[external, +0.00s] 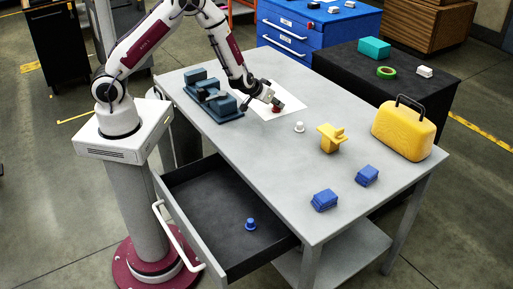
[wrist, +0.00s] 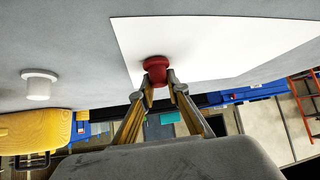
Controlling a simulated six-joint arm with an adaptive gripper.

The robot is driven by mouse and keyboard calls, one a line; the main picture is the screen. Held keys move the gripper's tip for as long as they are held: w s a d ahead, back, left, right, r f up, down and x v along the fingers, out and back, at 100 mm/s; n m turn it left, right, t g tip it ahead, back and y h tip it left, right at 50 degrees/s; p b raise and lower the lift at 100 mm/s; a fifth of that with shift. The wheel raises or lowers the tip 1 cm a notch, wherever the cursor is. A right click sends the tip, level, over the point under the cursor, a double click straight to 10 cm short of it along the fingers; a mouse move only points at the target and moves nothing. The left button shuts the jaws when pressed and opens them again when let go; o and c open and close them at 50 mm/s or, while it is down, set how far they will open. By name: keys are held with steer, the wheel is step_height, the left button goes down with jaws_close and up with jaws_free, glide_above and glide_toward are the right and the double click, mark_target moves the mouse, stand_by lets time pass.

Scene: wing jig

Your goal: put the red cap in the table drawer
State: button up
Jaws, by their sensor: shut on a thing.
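The red cap (wrist: 155,70) is between the fingertips of my gripper (wrist: 158,88) in the wrist view, at the white sheet on the table. In the external view my gripper (external: 274,103) is low over the sheet, shut on the red cap (external: 276,109). I cannot tell whether the cap still touches the sheet. The table drawer (external: 205,213) is pulled open at the front left of the table. A blue cap (external: 251,224) stands inside it, with bare floor around it.
A white cap (external: 299,127) stands right of my gripper. A yellow part (external: 331,138), two blue blocks (external: 324,200) (external: 367,175) and a yellow case (external: 404,130) stand farther right. A blue-grey jig (external: 213,96) lies left. The table (external: 255,165) is clear between gripper and drawer.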

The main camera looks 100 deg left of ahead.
steer(key=shift+r, duration=4.8)
steer(key=shift+d, duration=0.1)
